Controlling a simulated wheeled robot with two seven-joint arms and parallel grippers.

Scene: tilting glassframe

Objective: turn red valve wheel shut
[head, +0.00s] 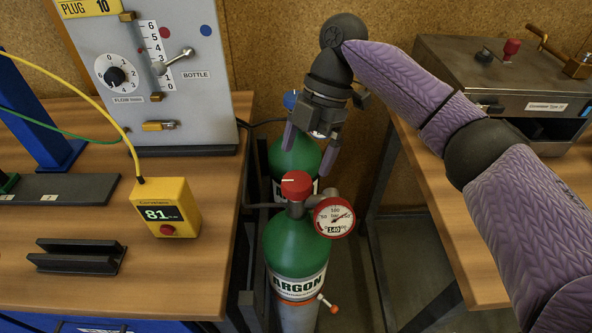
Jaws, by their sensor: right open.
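The red valve wheel (296,184) sits on top of the green ARGON bottle (296,242), with a white mark on its top. The bottle stands upright in the gap between two wooden tables. My right gripper (307,159) comes in from the right and points down. Its purple fingers are spread apart with nothing between them, and in the picture they lie just above the wheel. The gripper looks apart from the wheel, but the exact height gap is hard to judge. My left gripper is not in view.
A pressure gauge (334,217) juts from the bottle's right side beside the wheel. A second green bottle (294,157) with a blue top (291,99) stands behind. The left table holds a grey panel (170,70) and a yellow meter (166,208); a metal box (500,85) stands on the right table.

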